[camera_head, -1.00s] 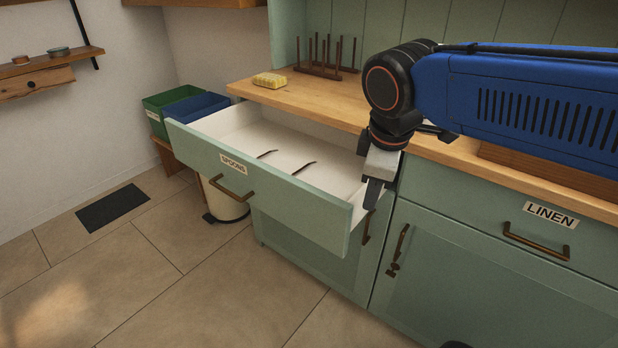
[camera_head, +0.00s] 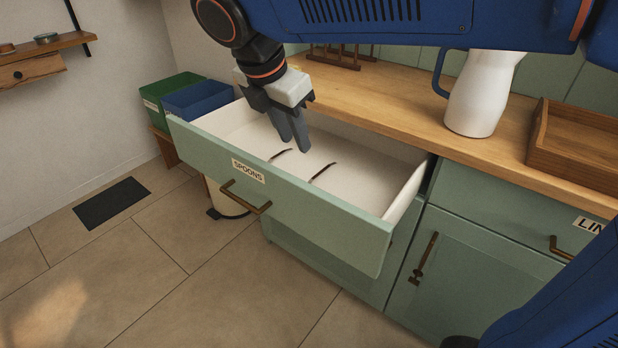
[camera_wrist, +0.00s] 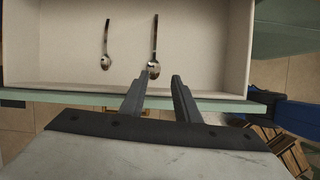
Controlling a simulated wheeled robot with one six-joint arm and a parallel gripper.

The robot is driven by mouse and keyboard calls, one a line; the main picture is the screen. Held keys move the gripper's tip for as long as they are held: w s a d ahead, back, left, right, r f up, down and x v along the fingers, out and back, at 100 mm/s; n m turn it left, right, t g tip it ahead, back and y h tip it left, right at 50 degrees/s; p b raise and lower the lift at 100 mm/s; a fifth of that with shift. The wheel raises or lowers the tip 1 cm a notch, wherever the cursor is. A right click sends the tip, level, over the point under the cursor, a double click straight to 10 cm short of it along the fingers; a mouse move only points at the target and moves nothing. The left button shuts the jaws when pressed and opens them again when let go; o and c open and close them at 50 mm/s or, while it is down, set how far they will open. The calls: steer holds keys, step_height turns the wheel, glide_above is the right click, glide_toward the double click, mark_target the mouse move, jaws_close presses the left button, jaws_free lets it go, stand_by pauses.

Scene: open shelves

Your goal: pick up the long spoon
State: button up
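Two spoons lie apart on the white floor of the open drawer labelled SPOONS (camera_head: 330,235). The long spoon (camera_head: 322,171) is the right one; in the wrist view the long spoon (camera_wrist: 155,40) shows a dark handle pointing up and its bowl near the drawer front. The shorter spoon (camera_head: 281,154) lies to its left, and it also shows in the wrist view (camera_wrist: 106,50). My gripper (camera_head: 296,146) points down over the drawer, open and empty. In the wrist view my gripper (camera_wrist: 160,77) has its left fingertip overlapping the long spoon's bowl; the height between them is unclear.
The drawer walls surround the spoons. The wooden counter (camera_head: 400,115) behind holds a white jug (camera_head: 478,95), a wooden tray (camera_head: 575,145) and a peg rack (camera_head: 340,57). A blue bin (camera_head: 197,98) and a green bin (camera_head: 172,88) stand left of the drawer.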

steer(key=a, duration=0.2)
steer(key=n, duration=0.1)
glide_toward(315, 178)
step_height(315, 178, down, 7)
steer(key=shift+w+f, duration=0.1)
steer(key=shift+w, duration=0.1)
stand_by(0.4)
steer(key=shift+c, duration=0.2)
jaws_close()
